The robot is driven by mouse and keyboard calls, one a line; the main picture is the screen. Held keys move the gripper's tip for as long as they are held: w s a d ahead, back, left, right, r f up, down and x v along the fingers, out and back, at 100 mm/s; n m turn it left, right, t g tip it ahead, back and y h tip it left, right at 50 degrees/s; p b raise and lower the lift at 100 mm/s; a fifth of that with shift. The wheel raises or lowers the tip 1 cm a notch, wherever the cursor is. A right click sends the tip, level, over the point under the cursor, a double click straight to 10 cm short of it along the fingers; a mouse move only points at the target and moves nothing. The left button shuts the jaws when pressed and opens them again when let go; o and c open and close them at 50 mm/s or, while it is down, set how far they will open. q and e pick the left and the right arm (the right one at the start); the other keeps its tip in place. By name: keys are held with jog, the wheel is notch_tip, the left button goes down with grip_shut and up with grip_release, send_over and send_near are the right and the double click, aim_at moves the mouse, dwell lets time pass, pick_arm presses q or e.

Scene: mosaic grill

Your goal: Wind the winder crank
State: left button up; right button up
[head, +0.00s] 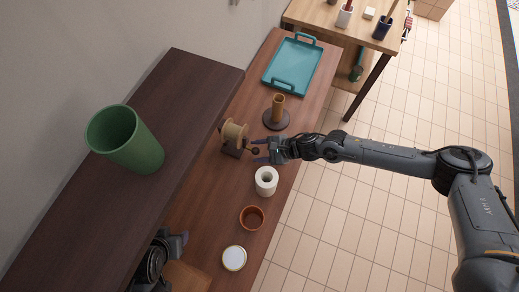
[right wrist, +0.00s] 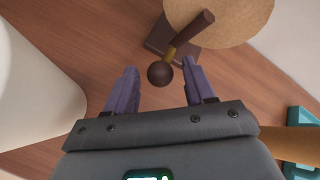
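The winder (head: 234,133), a tan spool on a dark brown base, stands on the lower wooden counter. Its crank ends in a dark round knob (head: 255,150) on the right side. In the right wrist view the knob (right wrist: 160,74) and the dark crank arm (right wrist: 190,33) show in front of the spool's pale round end (right wrist: 235,22). My right gripper (head: 257,151) is open, its purple fingers on either side of the knob with gaps visible. My left gripper (head: 172,246) shows only partly at the bottom left, and its fingers are unclear.
A brown post on a round base (head: 276,120) stands beyond my right gripper; a white roll (head: 266,181) stands close on the near side. A terracotta cup (head: 251,217), white-topped round item (head: 234,258), teal tray (head: 266,81) and raised shelf with green bin (head: 135,147) surround.

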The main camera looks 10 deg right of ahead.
dwell(0.3)
jog(key=v, duration=1)
jog(key=shift+s+d+r, duration=0.2)
jog(key=shift+d+r, duration=0.05)
jog(key=shift+d, duration=0.05)
